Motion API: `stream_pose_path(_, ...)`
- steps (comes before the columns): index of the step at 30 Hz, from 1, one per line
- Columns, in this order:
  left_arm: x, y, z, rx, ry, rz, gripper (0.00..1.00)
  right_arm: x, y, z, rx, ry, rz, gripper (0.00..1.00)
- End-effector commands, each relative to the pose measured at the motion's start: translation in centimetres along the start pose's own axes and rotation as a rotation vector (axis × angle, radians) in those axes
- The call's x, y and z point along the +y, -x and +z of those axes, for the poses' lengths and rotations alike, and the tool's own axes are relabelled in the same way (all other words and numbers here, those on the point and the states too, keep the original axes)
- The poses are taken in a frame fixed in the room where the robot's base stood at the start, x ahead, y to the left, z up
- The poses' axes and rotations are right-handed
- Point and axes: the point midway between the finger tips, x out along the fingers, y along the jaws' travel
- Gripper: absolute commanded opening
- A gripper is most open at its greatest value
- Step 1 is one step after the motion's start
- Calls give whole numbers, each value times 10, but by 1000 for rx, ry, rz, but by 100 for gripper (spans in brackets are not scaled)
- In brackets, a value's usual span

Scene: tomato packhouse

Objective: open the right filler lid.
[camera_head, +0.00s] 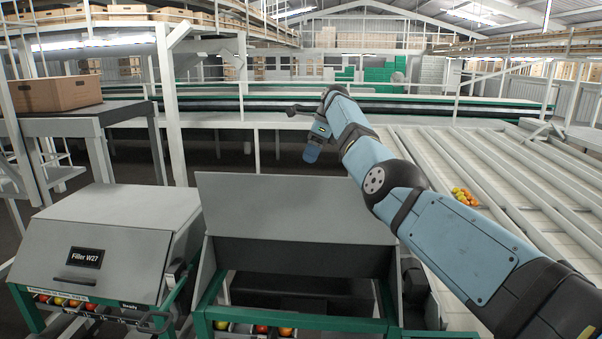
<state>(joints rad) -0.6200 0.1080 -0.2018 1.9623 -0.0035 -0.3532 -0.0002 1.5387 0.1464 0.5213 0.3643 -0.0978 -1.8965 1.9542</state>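The right filler (206,285) stands at the lower middle, with a green frame and a dark opening. Its grey lid (290,208) is raised and stands up behind the opening, seen as a wide flat panel. My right arm reaches in from the lower right and extends over the area behind the lid. My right gripper (293,109) is small and dark at the arm's far end, above and beyond the lid's top edge and apart from it in the picture. Its fingers are too small to read. My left gripper is not in view.
The left filler (95,240), labelled Filler W27, has its lid down. A cardboard box (56,93) sits on a grey stand at left. Tomatoes (464,196) lie on the pale conveyor lanes at right. A belt with green edges crosses behind.

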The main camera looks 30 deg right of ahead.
Motion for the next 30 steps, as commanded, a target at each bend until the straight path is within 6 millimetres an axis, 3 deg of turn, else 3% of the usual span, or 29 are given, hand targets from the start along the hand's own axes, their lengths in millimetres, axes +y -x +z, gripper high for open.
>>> stream_pose_path(3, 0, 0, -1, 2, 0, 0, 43, 2, 25, -3, 0, 0, -1, 22)
stream_pose_path(9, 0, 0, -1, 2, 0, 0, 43, 6, 47, -6, 1, 1, 2, 22)
stream_pose_path(30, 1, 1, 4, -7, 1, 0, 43, 7, 51, -6, 0, 1, 2, 22)
